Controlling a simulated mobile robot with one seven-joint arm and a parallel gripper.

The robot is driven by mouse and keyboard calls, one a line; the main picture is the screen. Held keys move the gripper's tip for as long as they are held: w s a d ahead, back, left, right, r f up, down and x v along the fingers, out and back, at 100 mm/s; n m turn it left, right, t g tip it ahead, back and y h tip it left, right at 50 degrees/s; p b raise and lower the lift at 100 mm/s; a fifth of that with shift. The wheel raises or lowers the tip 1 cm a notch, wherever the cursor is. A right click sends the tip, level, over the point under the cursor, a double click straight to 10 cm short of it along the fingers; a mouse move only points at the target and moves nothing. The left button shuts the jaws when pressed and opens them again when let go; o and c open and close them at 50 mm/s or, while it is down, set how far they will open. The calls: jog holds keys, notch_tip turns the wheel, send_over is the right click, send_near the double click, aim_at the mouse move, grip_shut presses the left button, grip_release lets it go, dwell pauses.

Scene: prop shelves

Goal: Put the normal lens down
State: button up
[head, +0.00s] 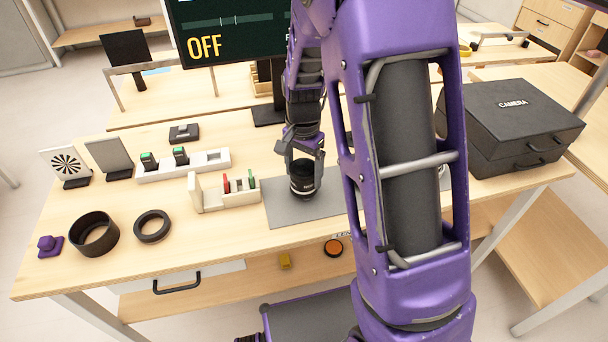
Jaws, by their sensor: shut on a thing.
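The normal lens (303,181) is a black cylinder with a light ring near its base. It stands upright at the grey mat (283,212) in the middle of the table. My gripper (304,158) is above it, with its fingers shut on the upper part of the lens. The lens appears to be at or just above the mat; I cannot tell whether it touches. My purple arm hides the right part of the mat and what lies behind it.
Black rings (94,234) and (153,226) lie at the front left. A strip with green-lit units (183,165) is behind. A black camera case (510,125) stands at the right.

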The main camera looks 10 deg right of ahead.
jog(key=shift+f, duration=0.4)
jog(key=shift+f, duration=0.2)
jog(key=o, duration=1.3)
notch_tip(320, 180, up, 12)
jog(key=shift+r+p, duration=0.2)
jog(key=shift+p, duration=0.75)
